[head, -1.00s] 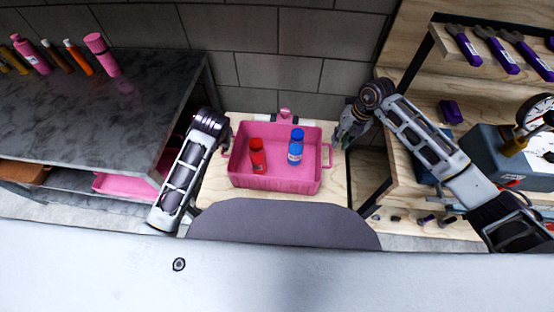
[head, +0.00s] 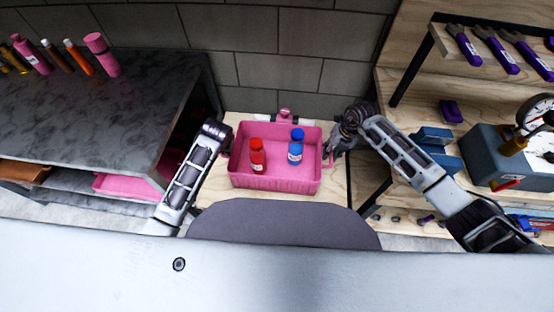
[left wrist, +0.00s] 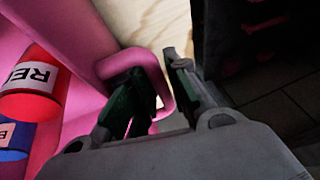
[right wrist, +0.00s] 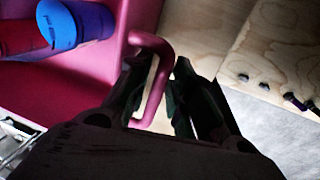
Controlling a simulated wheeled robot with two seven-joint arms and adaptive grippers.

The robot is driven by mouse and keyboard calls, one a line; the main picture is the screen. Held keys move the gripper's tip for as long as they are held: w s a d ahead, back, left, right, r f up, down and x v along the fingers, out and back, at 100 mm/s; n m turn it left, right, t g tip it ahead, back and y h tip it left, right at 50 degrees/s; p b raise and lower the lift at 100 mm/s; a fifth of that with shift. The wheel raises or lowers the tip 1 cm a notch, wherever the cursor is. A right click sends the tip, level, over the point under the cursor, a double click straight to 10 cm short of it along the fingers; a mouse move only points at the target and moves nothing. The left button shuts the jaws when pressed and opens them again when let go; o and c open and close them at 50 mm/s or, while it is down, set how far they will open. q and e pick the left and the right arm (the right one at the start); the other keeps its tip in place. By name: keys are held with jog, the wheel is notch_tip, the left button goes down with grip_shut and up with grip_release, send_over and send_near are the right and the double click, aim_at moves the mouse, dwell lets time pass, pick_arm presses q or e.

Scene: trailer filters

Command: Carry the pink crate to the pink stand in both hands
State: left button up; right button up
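The pink crate (head: 275,182) sits level on a light wooden surface, with a red bottle (head: 257,156) and a blue bottle (head: 296,147) standing in it. My left gripper is at its left handle; in the left wrist view its open fingers (left wrist: 152,88) straddle the pink handle (left wrist: 164,84), one inside the loop. My right gripper (head: 334,150) is at the right handle; in the right wrist view its open fingers (right wrist: 157,85) straddle that handle (right wrist: 161,80), with gaps visible. I cannot make out which thing is the pink stand.
A dark-topped bench (head: 100,110) with bottles stands left, a pink tray (head: 120,186) on its lower shelf. Wooden shelving with purple-handled tools (head: 503,57) and a blue-grey gauge box (head: 490,150) stands right. A small pink object (head: 285,113) is just behind the crate. A block wall closes the back.

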pick_arm(q)
grip_shut()
pick_arm(e)
grip_shut()
